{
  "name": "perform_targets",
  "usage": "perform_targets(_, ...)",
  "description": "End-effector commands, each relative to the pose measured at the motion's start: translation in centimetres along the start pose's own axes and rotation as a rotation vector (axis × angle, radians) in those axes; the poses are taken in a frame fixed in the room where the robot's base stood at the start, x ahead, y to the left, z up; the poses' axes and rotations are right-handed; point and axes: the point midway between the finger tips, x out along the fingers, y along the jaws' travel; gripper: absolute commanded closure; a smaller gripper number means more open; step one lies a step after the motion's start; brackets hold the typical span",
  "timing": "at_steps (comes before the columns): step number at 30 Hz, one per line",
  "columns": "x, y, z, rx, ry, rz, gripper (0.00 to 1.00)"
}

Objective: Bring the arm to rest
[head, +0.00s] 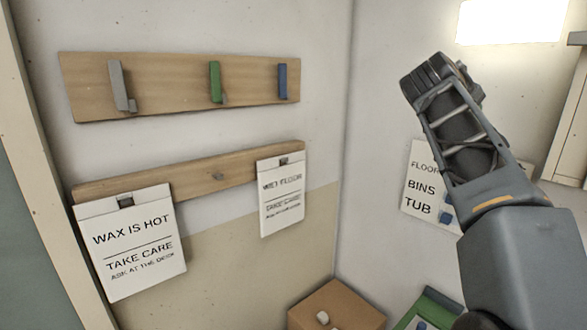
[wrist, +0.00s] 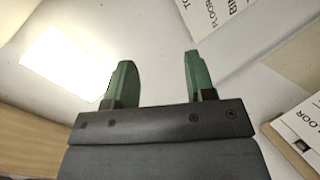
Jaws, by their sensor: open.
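My gripper (wrist: 158,75) shows in the wrist view, with its two green fingers standing well apart and nothing between them. In the head view my arm is raised at the right, bent, with its dark wrist end at the upper right in front of the wall. The fingers cannot be made out in that view.
On the left wall are a peg board (head: 150,85) with grey, green and blue pegs, and a lower rail (head: 215,176) carrying a wax sign (head: 130,242) and a wet-floor sign (head: 281,195). A list sign (head: 418,186) is behind my arm. A cardboard box (head: 350,302) stands below.

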Motion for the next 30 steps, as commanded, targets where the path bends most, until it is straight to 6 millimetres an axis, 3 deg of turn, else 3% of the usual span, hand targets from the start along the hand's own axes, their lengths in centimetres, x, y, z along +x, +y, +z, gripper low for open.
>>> perform_targets(3, 0.8, -6.9, 0.7, 0.076, 0.022, -0.185, 0.50)
perform_targets(8, 0.3, -16.0, 3.2, 0.196, 0.001, -0.421, 0.50)
perform_targets(12, -1.3, -23.8, 6.7, 0.303, -0.056, -0.610, 0.50)
perform_targets(18, -4.7, -33.2, 12.8, 0.432, -0.172, -0.823, 0.50)
perform_targets(24, -7.8, -39.5, 18.4, 0.479, -0.255, -0.948, 0.50)
perform_targets(27, -8.9, -41.1, 20.3, 0.478, -0.267, -0.974, 0.50)
perform_targets(30, -9.6, -41.1, 20.6, 0.479, -0.244, -0.972, 0.50)
